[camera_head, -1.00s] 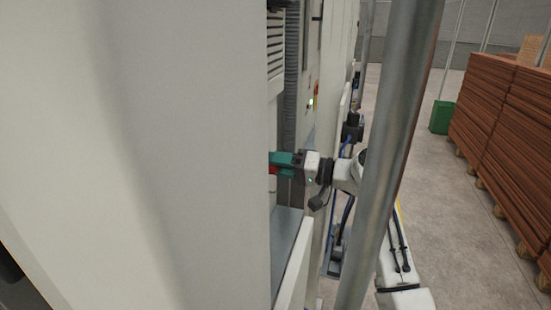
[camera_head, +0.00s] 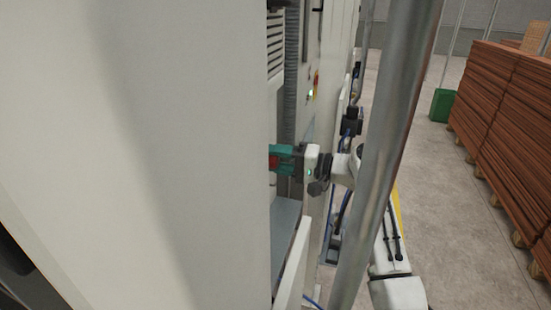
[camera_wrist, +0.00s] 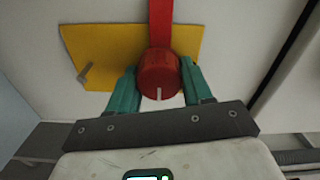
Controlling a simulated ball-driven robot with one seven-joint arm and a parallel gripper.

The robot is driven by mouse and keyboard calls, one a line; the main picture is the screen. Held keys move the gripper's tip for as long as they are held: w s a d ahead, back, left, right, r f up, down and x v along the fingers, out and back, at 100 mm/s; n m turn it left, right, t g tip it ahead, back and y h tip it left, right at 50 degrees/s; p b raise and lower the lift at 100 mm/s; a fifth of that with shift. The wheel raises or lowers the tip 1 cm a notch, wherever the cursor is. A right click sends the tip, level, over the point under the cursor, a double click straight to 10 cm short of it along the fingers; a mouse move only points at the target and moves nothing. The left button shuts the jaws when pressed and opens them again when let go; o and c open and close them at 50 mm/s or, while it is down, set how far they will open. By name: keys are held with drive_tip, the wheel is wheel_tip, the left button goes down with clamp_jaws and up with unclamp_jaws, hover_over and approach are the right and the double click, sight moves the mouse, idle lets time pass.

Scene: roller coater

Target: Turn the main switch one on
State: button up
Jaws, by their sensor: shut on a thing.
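The main switch is a round red knob (camera_wrist: 158,72) with a white mark, seen in the wrist view in front of a yellow plate (camera_wrist: 90,50) on a pale panel. A red bar (camera_wrist: 160,20) runs from the knob to the top edge. My gripper (camera_wrist: 160,85) has one teal finger on each side of the knob and is shut on it. The knob's white mark points toward my gripper's palm. In the head view my gripper (camera_head: 282,158) reaches left at the machine; the near pale wall hides the switch.
A large pale machine wall (camera_head: 140,140) fills the left of the head view. A grey ledge (camera_head: 285,225) lies below my gripper. Stacked brown boards (camera_head: 505,120) and a green box (camera_head: 441,105) stand at the right, with clear floor (camera_head: 440,210) before them.

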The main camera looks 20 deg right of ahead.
drive_tip(key=shift+w+d+r, duration=0.1)
drive_tip(key=shift+d+r, duration=0.05)
drive_tip(key=shift+d, duration=0.05)
drive_tip(key=o, duration=1)
drive_tip(key=shift+a, duration=0.1)
drive_tip(key=b+v, duration=0.2)
drive_tip(key=v, duration=0.9)
drive_tip(key=shift+b, duration=0.4)
drive_tip(key=shift+w, duration=0.1)
